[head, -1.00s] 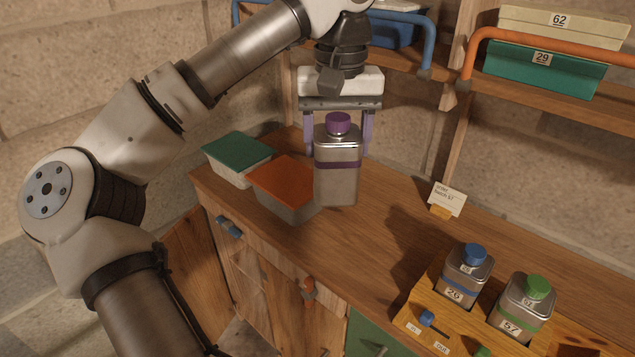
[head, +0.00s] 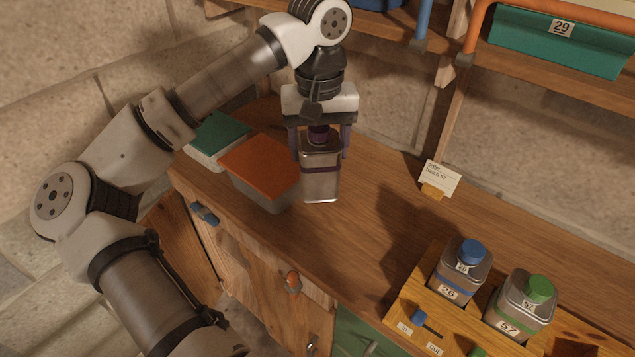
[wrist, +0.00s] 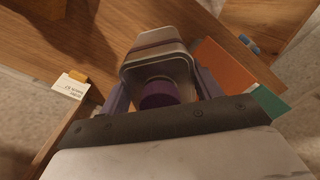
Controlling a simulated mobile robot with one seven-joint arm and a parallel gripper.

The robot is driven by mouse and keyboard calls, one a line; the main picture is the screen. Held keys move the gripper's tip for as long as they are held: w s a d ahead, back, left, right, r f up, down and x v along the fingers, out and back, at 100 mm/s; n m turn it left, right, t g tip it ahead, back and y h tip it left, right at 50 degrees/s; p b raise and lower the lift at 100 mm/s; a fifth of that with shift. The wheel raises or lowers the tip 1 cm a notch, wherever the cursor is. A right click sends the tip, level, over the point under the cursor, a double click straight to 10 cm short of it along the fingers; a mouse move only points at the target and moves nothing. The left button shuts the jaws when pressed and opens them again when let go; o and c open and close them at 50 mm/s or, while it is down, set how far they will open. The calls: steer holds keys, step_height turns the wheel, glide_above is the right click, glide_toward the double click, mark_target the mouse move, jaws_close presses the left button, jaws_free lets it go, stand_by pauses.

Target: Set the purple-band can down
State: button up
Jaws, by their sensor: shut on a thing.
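The purple-band can (head: 320,180) is a metal can with a purple cap and a purple band. It is upright in my gripper (head: 320,145), whose fingers are shut on its two sides. In the head view the can is over the wooden counter (head: 375,250), just right of the orange-lidded tub. I cannot tell whether its base touches the counter. In the wrist view the can (wrist: 158,65) is between the fingers, with its purple cap facing the camera.
The orange-lidded tub (head: 262,165) and green-lidded tub (head: 220,135) stand close on the left. A card (head: 440,178) stands toward the back. At right, a wooden rack (head: 410,300) holds a blue-capped can (head: 463,270) and a green-capped can (head: 522,305). The counter between is clear.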

mark_target(319, 188)
step_height(319, 188, down, 9)
steer(key=shift+f+p, duration=0.15)
steer(key=shift+p, duration=0.75)
steer(key=shift+f, duration=0.4)
steer(key=shift+f+b, duration=0.2)
steer(key=shift+b, duration=0.1)
steer(key=o, duration=1.4)
steer(key=shift+r, duration=0.15)
step_height(319, 188, up, 12)
steer(key=shift+r+b, duration=0.1)
steer(key=shift+b, duration=0.75)
